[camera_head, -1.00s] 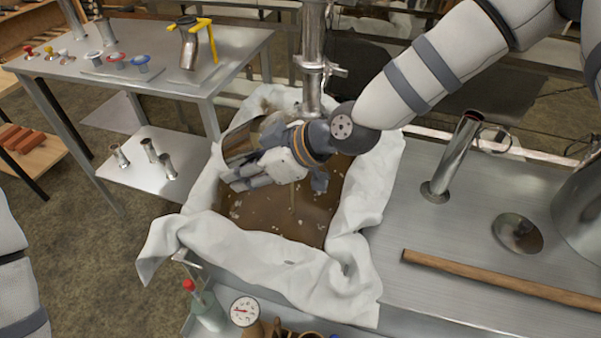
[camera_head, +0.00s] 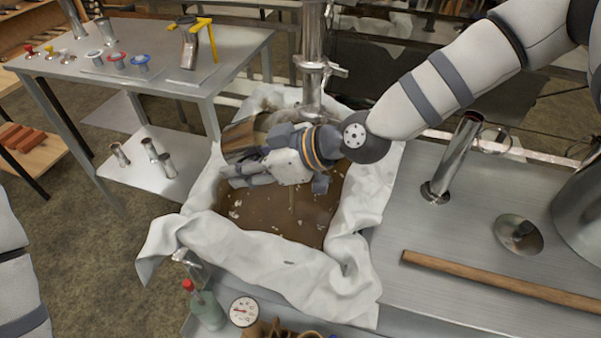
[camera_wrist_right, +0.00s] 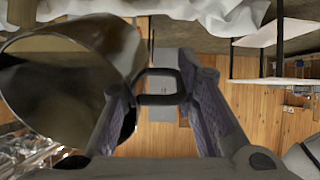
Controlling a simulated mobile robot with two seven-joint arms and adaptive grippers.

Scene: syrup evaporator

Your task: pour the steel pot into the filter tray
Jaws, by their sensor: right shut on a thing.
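The steel pot (camera_head: 240,135) is held low over the filter tray, tipped well over on its side. My right gripper (camera_head: 245,176) is beside the pot and partly hides it. In the right wrist view the pot's wide mouth (camera_wrist_right: 55,90) is at the left, and its square handle (camera_wrist_right: 160,98) sits between the two fingers of my right gripper (camera_wrist_right: 165,110). The filter tray is lined with a white cloth (camera_head: 270,248) draped over its edges. Brown liquid with pale flecks (camera_head: 285,222) lies in it. My left gripper is out of view.
A vertical steel pipe with a valve (camera_head: 313,70) stands right behind the tray. A wooden stick (camera_head: 500,280) and a shallow metal bowl (camera_head: 518,235) lie on the steel counter at right. A bottle (camera_head: 207,312) and a dial gauge (camera_head: 243,311) stand in front.

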